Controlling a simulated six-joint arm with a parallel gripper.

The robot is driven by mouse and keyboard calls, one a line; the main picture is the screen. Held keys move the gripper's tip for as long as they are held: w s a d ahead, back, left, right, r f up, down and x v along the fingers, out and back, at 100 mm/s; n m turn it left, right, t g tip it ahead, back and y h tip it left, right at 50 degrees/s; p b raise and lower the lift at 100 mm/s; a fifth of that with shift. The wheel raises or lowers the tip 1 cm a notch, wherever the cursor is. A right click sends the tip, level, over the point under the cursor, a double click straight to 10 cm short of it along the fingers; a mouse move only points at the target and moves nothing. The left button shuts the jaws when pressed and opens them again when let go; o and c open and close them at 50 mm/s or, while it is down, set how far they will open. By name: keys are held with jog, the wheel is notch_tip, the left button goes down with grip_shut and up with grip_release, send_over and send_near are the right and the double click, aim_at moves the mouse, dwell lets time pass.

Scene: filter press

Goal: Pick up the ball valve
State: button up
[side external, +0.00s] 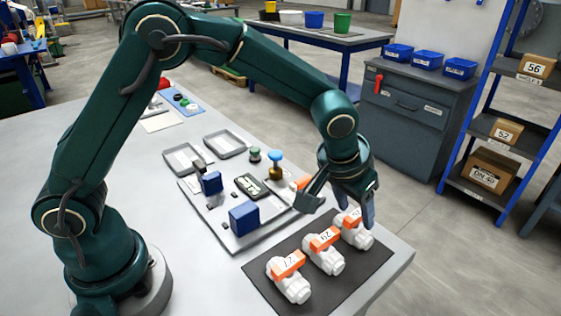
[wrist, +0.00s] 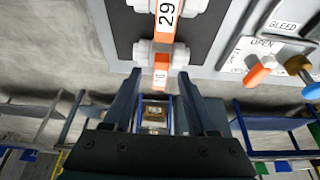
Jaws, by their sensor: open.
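Three white ball valves with orange, numbered handles sit in a row on a dark mat (side external: 262,272). The near one is marked 27 (side external: 290,280), the middle one (side external: 325,252) reads 29 in the wrist view (wrist: 166,12), and the far one (side external: 354,232) seems to read 16. My gripper (side external: 341,206) is open and empty, pointing down around and just above the far valve. In the wrist view my two fingers (wrist: 159,78) straddle the line of that valve's handle (wrist: 161,66). One finger partly hides the far valve in the side view. I cannot tell whether the fingers touch it.
The table's edge runs close beyond the mat. Two shallow grey trays (side external: 225,144) lie farther back. Shelves and a cabinet stand off the table.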

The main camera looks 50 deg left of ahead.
jog(key=shift+w+f, duration=0.3)
jog(key=shift+f, duration=0.35)
grip_shut()
jog(key=shift+r, duration=0.2)
